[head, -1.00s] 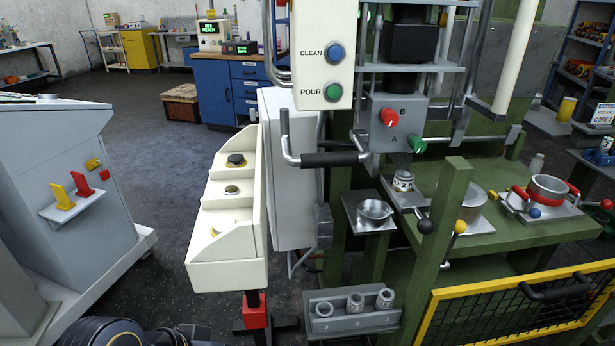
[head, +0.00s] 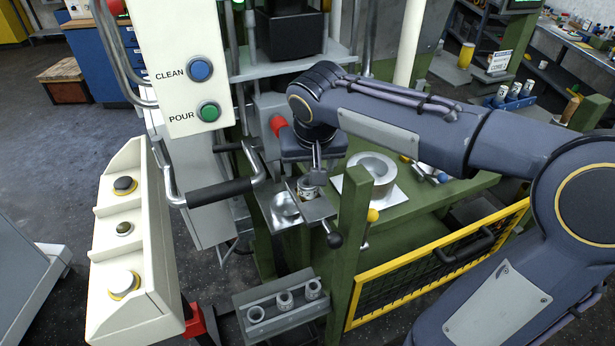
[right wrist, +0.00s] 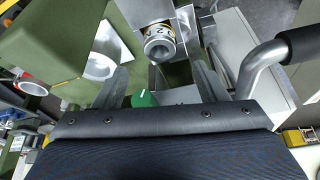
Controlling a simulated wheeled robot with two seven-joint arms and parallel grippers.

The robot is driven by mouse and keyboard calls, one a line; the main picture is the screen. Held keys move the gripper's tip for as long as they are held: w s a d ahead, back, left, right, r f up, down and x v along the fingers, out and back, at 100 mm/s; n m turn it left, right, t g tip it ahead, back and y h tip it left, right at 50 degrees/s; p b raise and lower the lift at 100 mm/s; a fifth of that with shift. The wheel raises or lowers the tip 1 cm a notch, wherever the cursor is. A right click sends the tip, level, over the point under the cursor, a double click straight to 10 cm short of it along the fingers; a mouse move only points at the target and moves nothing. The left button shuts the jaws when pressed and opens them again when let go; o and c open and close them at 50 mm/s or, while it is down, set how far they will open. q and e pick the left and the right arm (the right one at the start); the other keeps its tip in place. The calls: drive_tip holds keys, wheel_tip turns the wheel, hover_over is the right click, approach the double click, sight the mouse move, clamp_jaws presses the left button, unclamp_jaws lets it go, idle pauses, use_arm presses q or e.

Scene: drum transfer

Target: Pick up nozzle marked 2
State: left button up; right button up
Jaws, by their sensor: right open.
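A metal nozzle (head: 307,188) sits on the small plate under the machine's valve block. In the right wrist view the nozzle (right wrist: 159,42) shows a round open end and a yellowish band with a dark mark that looks like a 2. My right gripper (head: 316,163) points down just above it. In the right wrist view my right gripper (right wrist: 161,70) has its fingers apart, with the nozzle beyond the gap between the tips and nothing held. My left gripper is not in view.
A grey rack (head: 283,316) with several nozzle-like pieces stands low in front. The bar handle (head: 220,191) and the CLEAN/POUR panel (head: 180,70) are left of my gripper. A green post (head: 346,235) and yellow-framed guard (head: 440,265) stand to the right.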

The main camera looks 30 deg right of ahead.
sight(308, 183)
drive_tip(key=x, duration=0.7)
drive_tip(key=shift+f+p, duration=0.25)
drive_tip(key=shift+p, duration=0.15)
drive_tip(key=shift+c, duration=0.4)
drive_tip(key=c, duration=1)
drive_tip(key=shift+r, duration=0.15)
drive_tip(key=shift+c, duration=0.3)
